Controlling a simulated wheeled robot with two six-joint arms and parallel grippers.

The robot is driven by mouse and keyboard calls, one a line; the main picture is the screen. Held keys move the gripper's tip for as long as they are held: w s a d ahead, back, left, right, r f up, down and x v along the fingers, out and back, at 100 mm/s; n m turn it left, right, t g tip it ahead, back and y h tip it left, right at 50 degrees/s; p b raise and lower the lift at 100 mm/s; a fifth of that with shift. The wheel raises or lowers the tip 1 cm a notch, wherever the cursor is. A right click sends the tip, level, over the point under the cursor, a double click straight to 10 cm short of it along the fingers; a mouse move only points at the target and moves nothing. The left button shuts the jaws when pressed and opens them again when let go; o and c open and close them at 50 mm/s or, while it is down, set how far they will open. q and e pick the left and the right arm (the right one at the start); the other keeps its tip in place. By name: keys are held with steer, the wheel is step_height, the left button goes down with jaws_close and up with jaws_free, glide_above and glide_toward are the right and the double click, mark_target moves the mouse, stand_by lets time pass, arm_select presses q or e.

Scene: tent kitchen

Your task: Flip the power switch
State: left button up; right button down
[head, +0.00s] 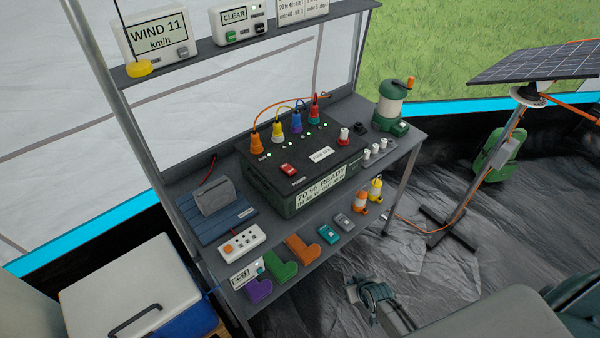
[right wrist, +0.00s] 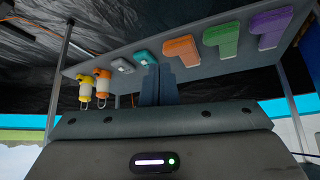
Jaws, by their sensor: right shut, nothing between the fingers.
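The power station (head: 310,170) is a dark box on the table. A red rocker switch (head: 289,169) sits on its top near the front left; I cannot tell its position. Its front label reads "70 % READY". Several coloured plugs stand in its back row, with small green lights beside them. My right gripper (head: 352,290) is low in front of the table, apart from the box and the switch. Its fingers are together and empty, also in the right wrist view (right wrist: 158,84). The switch is not visible in the right wrist view. My left gripper is out of view.
The lower shelf (head: 310,245) holds coloured L-shaped pieces, two small devices and two lanterns (head: 375,188). A blue cooler (head: 190,320) stands at the left. A green lantern (head: 391,105) stands at the table's back right. Floor right of the table is mostly free.

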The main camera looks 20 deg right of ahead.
steer(key=w+a+r+t+y, duration=0.1)
steer(key=w+r, duration=0.3)
steer(key=r, duration=0.3)
steer(key=w+a+r+n+t+b, duration=0.1)
steer(key=w+r+t, duration=0.1)
steer(key=w+r, duration=0.45)
steer(key=w+a+r+t+y, duration=0.1)
steer(key=w+r, duration=0.1)
steer(key=r, duration=0.6)
steer(key=a+r+n+t+y+b, duration=0.1)
steer(key=a+r, duration=0.2)
steer(key=r, duration=0.8)
steer(key=a+r+n+t+y, duration=0.2)
steer(key=a+r, duration=0.1)
steer(key=r, duration=0.8)
steer(key=shift+r+b, duration=0.35)
steer(key=shift+r, duration=0.05)
steer(key=shift+a, duration=0.1)
